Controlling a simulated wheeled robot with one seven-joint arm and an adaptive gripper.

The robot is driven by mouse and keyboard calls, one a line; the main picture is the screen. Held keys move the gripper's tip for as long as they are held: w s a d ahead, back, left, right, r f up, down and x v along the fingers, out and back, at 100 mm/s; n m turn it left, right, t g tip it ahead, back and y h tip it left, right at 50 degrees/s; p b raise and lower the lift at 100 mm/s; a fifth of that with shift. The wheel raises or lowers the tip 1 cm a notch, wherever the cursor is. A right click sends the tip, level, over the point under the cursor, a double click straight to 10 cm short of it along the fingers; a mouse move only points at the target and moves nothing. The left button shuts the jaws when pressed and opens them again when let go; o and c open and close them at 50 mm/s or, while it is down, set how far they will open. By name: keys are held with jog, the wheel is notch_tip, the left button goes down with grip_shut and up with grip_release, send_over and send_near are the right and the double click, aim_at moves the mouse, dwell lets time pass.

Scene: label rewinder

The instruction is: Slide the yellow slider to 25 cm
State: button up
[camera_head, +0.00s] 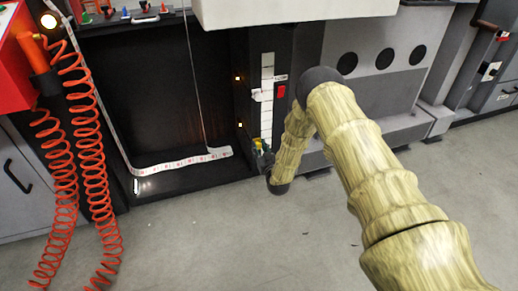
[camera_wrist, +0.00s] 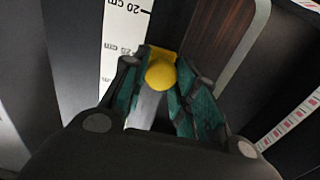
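The yellow slider (camera_wrist: 161,72) has a round knob and sits between the two teal-padded fingertips of my gripper (camera_wrist: 160,78) in the wrist view. Both fingers appear to touch the knob's sides. A white scale (camera_wrist: 120,45) runs to the left of it, with a "20 cm" mark at the top and a "25 cm" mark about level with the slider's upper edge. In the head view, the slider (camera_head: 258,142) shows as a small yellow patch low on the dark panel, partly hidden by my gripper (camera_head: 262,152).
A red switch (camera_head: 282,91) is on the panel above my gripper. A printed label strip (camera_head: 180,163) runs along the dark recess to the left. Coiled orange hoses (camera_head: 90,160) hang at the far left. The grey floor (camera_head: 230,235) in front is clear.

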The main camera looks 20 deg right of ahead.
jog(key=o, duration=0.4)
jog(key=s, duration=1.2)
jog(key=shift+d, duration=0.2)
